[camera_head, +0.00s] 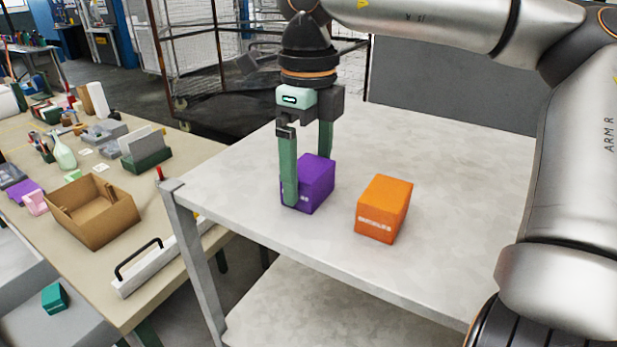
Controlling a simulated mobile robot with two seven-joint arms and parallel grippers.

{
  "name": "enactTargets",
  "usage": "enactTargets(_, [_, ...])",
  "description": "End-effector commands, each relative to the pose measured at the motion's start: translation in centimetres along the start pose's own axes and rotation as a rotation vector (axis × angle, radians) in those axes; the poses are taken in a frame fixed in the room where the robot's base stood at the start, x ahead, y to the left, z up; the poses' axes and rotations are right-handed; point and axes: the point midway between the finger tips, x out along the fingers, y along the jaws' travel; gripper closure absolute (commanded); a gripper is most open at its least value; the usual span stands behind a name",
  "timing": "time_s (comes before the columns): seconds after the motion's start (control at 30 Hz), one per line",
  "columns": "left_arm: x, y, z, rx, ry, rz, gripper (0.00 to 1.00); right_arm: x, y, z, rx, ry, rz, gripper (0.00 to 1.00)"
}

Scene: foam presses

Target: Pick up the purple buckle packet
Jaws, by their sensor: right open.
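The purple buckle packet (318,180) is a small purple box with pale lettering low on its front. It stands on the grey table (440,270) near the left edge. My right gripper (307,178) points straight down over it, with green fingers. One finger is in front of the packet's left part and the other is behind it, so the packet lies between them. The jaws are open; I cannot tell whether a finger touches the packet. The front finger hides part of the packet's near side. My left gripper is not in view.
An orange box (384,209) stands close to the right of the purple packet. A lower shelf shows under the table. A workbench at left holds an open cardboard box (97,222), a spray bottle (63,152) and other items. The table's right part is clear.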

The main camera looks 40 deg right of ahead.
Motion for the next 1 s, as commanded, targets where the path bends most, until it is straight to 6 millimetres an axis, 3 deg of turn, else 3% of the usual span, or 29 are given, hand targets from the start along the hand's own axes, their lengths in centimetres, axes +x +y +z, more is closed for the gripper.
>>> enactTargets(0.27, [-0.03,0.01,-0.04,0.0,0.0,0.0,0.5,0.4,0.01,-0.02,0.001,-0.001,0.0,0.0])
enactTargets(0.9, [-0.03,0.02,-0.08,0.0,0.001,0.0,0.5,0.35,0.01,-0.01,0.0,-0.001,0.0,0.72])
enactTargets(1.0, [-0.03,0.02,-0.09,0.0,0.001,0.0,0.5,0.32,0.01,0.0,0.0,-0.002,-0.001,0.77])
